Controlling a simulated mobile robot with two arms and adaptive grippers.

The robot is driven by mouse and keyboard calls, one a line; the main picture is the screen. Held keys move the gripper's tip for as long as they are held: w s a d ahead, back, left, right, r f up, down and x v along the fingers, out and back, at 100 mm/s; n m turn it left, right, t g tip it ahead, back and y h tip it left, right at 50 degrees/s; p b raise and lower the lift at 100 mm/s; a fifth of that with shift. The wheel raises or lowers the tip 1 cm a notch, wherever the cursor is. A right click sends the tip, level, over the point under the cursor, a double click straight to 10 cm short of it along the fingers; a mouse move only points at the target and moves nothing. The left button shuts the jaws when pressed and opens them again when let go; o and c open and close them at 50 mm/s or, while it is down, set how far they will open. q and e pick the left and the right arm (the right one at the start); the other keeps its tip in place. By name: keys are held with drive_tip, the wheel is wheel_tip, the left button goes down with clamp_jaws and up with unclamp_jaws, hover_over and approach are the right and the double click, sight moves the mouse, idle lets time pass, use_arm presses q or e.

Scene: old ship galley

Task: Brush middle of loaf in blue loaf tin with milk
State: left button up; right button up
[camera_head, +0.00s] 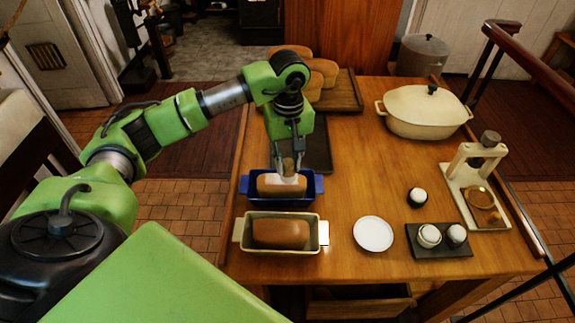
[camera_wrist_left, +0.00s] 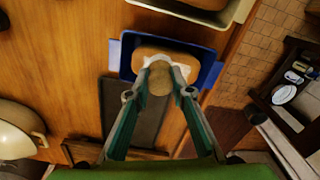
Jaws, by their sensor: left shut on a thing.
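The blue loaf tin (camera_head: 318,184) stands on the wooden table with a browned loaf (camera_head: 268,188) in it. My left gripper (camera_head: 287,166) points down over the tin, shut on the wooden handle of a brush (camera_head: 288,164). The brush's white end (camera_head: 285,180) is at the middle of the loaf and seems to touch it; exact contact is hard to tell. In the left wrist view, the brush handle (camera_wrist_left: 159,80) sits between the fingers, above the loaf (camera_wrist_left: 182,59) in the blue tin (camera_wrist_left: 209,70). I cannot tell which vessel holds milk. My right gripper is out of view.
A cream loaf tin (camera_head: 238,232) with another loaf stands in front. A white plate (camera_head: 373,234) lies to its right. A dark tray (camera_head: 440,250) holds two small pots; another small pot (camera_head: 417,197) stands behind it. A cream casserole (camera_head: 425,112) and loaves (camera_head: 318,72) are farther back.

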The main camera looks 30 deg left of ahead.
sight(287, 161)
use_arm(q)
wheel_tip(287, 161, up, 4)
drive_tip(key=shift+a+f+p, duration=0.1)
drive_tip(key=shift+f+p, duration=0.15)
drive_tip(key=shift+p, duration=0.55)
drive_tip(key=shift+r, duration=0.35)
drive_tip(key=shift+r+p, duration=0.4)
drive_tip(key=shift+r, duration=0.05)
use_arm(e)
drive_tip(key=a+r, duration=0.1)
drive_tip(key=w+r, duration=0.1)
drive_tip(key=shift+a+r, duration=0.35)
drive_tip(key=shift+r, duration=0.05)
